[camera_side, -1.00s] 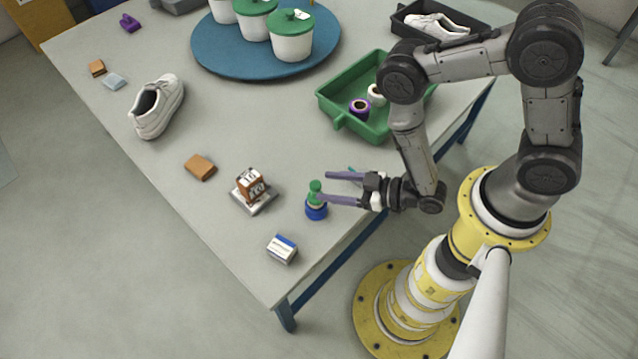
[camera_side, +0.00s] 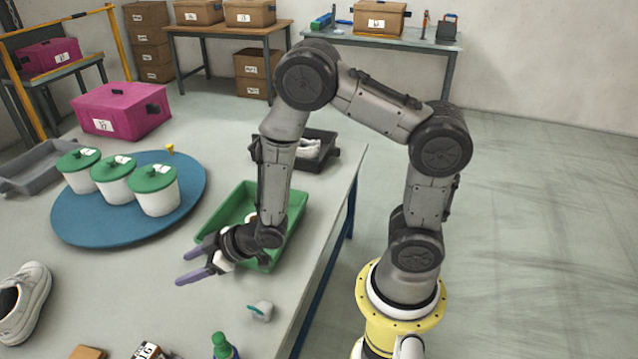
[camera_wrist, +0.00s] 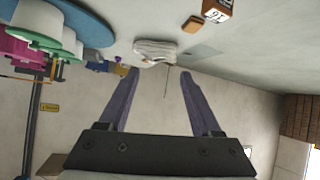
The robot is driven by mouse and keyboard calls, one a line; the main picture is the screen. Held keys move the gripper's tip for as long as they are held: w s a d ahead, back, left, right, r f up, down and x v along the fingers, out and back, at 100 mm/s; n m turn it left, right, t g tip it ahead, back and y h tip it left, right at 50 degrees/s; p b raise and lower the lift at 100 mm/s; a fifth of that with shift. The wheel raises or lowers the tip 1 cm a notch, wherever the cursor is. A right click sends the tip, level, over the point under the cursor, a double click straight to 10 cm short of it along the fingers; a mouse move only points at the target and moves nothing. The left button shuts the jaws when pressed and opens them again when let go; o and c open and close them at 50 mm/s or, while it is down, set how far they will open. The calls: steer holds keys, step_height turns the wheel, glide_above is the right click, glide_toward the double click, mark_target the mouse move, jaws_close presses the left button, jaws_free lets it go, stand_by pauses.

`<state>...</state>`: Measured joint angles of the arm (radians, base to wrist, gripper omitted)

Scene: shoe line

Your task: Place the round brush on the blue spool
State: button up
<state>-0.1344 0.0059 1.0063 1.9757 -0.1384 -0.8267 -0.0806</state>
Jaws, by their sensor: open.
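The round brush (camera_side: 221,344), with its green handle up, stands at the bottom edge of the side view. A little blue of the spool (camera_side: 234,353) shows below it; the picture edge cuts off the rest, so the contact cannot be seen now. My gripper (camera_side: 184,268) is open and empty, above the table, behind and left of the brush and apart from it. In the wrist view my gripper's two fingers (camera_wrist: 158,76) stand wide apart with nothing between them. Neither brush nor spool shows in that view.
A green tray (camera_side: 291,222) lies partly behind my arm. A blue round board (camera_side: 100,226) bears white pots with green lids. A small grey-teal object (camera_side: 262,310) lies near the table edge. A white shoe (camera_side: 26,305) is at left, also in the wrist view (camera_wrist: 155,47).

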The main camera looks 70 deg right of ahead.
steer(key=s+d+r+m+g+h, duration=0.1)
steer(key=s+d+r, duration=0.25)
steer(key=r, duration=0.55)
steer(key=s+d+r+m+g+h, duration=0.25)
steer(key=s+r, duration=0.25)
steer(key=r, duration=0.3)
steer(key=s+d+r+g, duration=0.1)
steer(key=s+r, duration=0.1)
steer(key=s, duration=0.6)
steer(key=s+d+r, duration=0.1)
steer(key=s+r, duration=0.1)
steer(key=s, duration=0.7)
steer(key=shift+r+m+g+y, duration=0.35)
steer(key=shift+r, duration=0.05)
